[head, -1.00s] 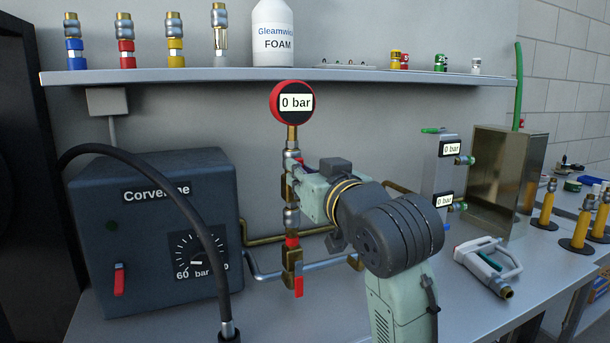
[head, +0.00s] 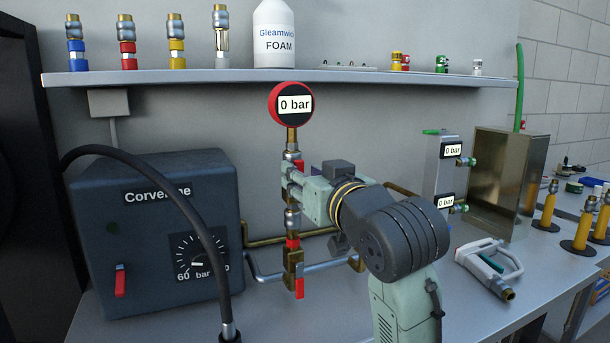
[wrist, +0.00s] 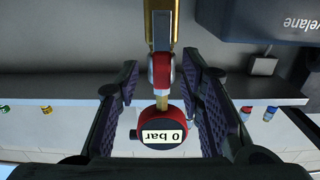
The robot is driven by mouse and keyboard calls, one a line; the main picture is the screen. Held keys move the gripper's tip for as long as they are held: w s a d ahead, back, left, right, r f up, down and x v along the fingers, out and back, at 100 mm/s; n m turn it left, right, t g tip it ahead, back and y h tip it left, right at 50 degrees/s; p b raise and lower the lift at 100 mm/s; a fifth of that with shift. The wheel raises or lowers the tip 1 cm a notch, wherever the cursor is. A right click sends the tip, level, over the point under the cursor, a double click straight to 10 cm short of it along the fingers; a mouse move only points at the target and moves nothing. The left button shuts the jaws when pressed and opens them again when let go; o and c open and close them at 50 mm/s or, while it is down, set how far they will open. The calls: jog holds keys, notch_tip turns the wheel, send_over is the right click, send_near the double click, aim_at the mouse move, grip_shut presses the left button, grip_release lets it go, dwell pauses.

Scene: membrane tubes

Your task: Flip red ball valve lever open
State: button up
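In the head view, a brass ball valve (head: 289,283) with a red lever (head: 299,288) hanging down sits low on the vertical pipe. A second red piece (head: 299,165), perhaps another valve lever, shows higher up, just under the round red gauge (head: 291,104) reading 0 bar. My gripper (head: 289,180) is at the upper pipe, well above the lower lever. The lower lever is not seen there.
A dark blue Corvelane box (head: 150,235) stands left, with a black hose (head: 196,225) arching before it. A shelf (head: 280,76) runs above. The bench front is clear near the pipe.

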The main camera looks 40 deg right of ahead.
jog(key=v, duration=1.1)
jog(key=shift+s, duration=0.25)
jog(key=shift+s, duration=0.1)
